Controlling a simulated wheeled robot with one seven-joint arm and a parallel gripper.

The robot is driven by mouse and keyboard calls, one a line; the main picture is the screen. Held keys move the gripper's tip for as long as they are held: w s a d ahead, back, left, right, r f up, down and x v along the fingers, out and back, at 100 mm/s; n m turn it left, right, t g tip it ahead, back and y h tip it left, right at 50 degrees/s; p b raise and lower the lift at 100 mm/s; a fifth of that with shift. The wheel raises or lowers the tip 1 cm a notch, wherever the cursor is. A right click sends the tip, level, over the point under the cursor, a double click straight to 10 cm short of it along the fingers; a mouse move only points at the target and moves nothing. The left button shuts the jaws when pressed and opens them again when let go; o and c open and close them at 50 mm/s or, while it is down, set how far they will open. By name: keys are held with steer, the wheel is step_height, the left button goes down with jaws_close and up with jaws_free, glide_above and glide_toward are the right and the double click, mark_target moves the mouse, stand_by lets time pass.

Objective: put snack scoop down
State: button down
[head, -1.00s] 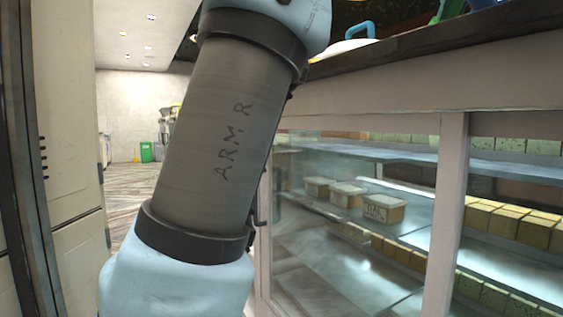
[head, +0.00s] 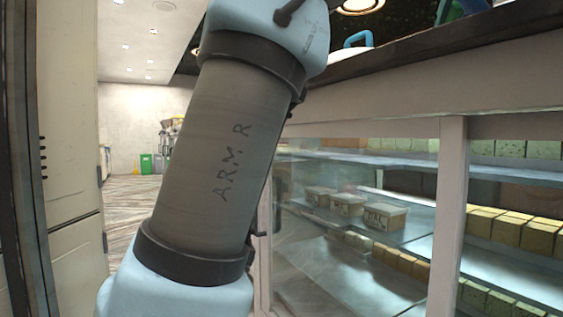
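My gripper is outside the head view; only my grey and blue arm shows, rising past the top edge. No snack scoop can be made out. On the dark counter top (head: 430,41) at the upper right, a blue handle-like loop (head: 358,39) shows behind the edge. A green and blue item (head: 458,10) stands farther right, cut off by the top edge. I cannot tell what these items are.
The glass display case (head: 453,215) below the counter holds several sweet blocks (head: 508,228) and boxes (head: 384,214). A pale cabinet (head: 68,150) stands close on the left. Open floor (head: 125,205) and green bins (head: 146,163) lie beyond.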

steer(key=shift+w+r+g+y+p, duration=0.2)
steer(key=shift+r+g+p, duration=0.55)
steer(key=shift+p, duration=1.45)
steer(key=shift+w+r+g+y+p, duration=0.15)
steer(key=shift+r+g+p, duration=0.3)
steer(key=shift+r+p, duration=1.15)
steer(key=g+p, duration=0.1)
steer(key=p, duration=0.3)
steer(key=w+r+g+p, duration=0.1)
steer(key=p, duration=0.4)
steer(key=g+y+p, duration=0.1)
steer(key=p, duration=0.3)
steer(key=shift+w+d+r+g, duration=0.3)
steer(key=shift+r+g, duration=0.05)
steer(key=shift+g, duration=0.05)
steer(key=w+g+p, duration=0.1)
steer(key=p, duration=0.4)
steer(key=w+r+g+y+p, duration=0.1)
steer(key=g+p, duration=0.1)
steer(key=p, duration=0.4)
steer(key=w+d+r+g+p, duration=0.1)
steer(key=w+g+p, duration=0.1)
steer(key=p, duration=0.3)
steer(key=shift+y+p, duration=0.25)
steer(key=shift+p, duration=0.05)
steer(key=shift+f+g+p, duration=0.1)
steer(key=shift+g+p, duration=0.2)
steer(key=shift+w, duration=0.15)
